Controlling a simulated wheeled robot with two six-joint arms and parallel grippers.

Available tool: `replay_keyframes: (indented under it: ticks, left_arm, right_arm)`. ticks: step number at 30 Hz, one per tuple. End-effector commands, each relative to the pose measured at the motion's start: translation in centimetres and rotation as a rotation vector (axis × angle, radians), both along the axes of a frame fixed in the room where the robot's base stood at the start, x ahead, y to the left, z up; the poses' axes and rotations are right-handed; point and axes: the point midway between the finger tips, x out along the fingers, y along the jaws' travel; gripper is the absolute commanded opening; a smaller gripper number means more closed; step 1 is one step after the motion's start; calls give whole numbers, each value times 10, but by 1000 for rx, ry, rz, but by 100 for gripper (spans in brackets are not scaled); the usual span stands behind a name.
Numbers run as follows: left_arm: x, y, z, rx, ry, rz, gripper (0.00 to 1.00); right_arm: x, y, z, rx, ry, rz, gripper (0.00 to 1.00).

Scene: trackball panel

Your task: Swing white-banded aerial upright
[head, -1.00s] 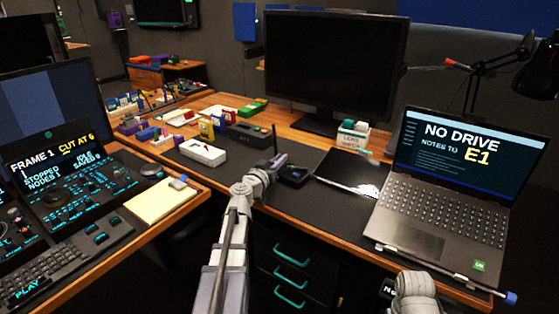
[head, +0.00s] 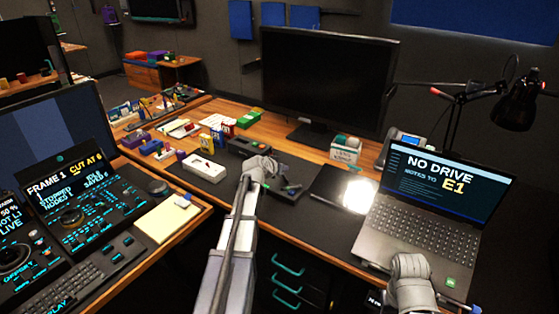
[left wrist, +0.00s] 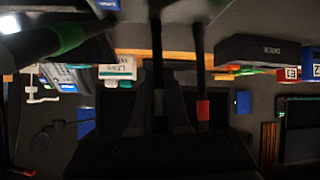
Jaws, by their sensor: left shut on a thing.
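My left gripper (left wrist: 160,85) is shut around a dark upright-looking rod (left wrist: 155,35) in the left wrist view, which is a turned picture. No white band shows on this rod; its gripped part is hidden by the fingers. A red-banded aerial (left wrist: 203,112) stands beside it, apart from the fingers. A thicker green-banded aerial (left wrist: 68,38) slants at the left. In the head view my left gripper (head: 284,188) is low over the dark desk mat, at a small dark device (head: 292,190); the aerials are too small to tell there.
A laptop (head: 425,215) and a bright-reflecting dark pad (head: 335,187) lie to the right of my left gripper. A white box (head: 203,167), a black box (head: 249,146) and several coloured blocks stand to its left and behind. A large monitor (head: 328,80) rises behind.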

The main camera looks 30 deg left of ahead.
Motion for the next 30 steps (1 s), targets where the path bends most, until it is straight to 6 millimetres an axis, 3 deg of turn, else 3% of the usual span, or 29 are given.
replay_keyframes:
  ticks: [1, 10, 30]
  left_arm:
    - [8, 1, 10, 4, 40, -2, 0]
    - [23, -1, 7, 19, 235, -2, 0]
    - [29, -2, 3, 27, 352, -1, 0]
  right_arm:
    - [0, 0, 18, 0, 0, 0, 50]
    - [0, 0, 47, 0, 0, -1, 50]
    - [0, 0, 59, 0, 0, -1, 50]
